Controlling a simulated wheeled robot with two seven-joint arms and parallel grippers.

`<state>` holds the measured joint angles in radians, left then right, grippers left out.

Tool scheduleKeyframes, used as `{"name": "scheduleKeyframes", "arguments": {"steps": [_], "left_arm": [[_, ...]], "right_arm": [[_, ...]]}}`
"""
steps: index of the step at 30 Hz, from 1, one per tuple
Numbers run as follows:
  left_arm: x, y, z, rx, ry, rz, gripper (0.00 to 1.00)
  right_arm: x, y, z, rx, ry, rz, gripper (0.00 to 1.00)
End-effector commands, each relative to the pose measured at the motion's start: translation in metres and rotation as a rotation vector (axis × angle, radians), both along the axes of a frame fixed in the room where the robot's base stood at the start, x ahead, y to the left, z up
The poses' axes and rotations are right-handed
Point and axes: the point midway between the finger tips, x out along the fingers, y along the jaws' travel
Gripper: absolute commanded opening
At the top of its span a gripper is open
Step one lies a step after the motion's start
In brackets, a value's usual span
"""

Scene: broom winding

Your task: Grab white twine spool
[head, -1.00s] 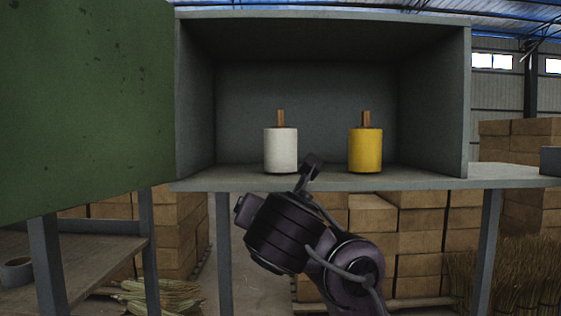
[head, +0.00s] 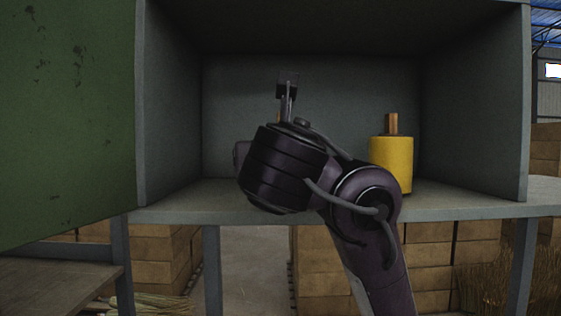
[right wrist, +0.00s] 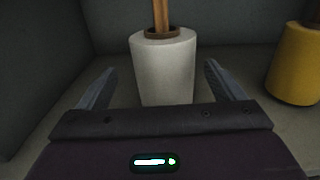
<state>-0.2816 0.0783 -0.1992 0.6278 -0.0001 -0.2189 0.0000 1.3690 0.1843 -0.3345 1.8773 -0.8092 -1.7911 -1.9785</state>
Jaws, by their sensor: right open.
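The white twine spool (right wrist: 165,68) stands upright on the cabinet floor in the right wrist view, with a wooden peg (right wrist: 161,15) rising from its top. In the head view my right arm hides nearly all of it; only a bit of the peg shows. My right gripper (right wrist: 155,80) is open, with one finger on each side of the white spool and gaps visible beside it. In the head view the right gripper (head: 287,85) is raised in front of the cabinet interior. My left gripper is not in view.
A yellow spool (head: 391,165) stands upright to the right of the white one, and also shows in the right wrist view (right wrist: 300,65). The grey cabinet (head: 480,200) has side walls and a top around them. A green door panel (head: 65,120) stands open at the left.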

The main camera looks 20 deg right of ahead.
Motion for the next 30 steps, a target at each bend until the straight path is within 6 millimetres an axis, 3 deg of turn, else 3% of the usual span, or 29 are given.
{"name": "scheduleKeyframes", "arguments": {"steps": [4, 9, 15, 19, 23, 30], "left_arm": [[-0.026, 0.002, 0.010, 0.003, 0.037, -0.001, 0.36], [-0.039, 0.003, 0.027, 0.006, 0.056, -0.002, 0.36], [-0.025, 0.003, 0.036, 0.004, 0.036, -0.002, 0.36], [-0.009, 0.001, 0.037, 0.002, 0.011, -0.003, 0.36], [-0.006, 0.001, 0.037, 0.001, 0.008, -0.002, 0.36], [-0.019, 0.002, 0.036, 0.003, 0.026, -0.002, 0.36]], "right_arm": [[0.016, -0.007, 0.002, 0.001, 0.002, -0.004, 0.88], [0.036, -0.017, 0.001, -0.002, 0.004, -0.006, 0.88], [0.057, -0.021, -0.002, 0.002, 0.002, -0.002, 0.88], [0.060, -0.021, -0.004, 0.003, 0.000, 0.001, 0.88], [0.060, -0.021, -0.004, 0.003, 0.000, 0.001, 0.88], [0.060, -0.021, -0.004, 0.003, 0.001, 0.001, 0.58]]}}
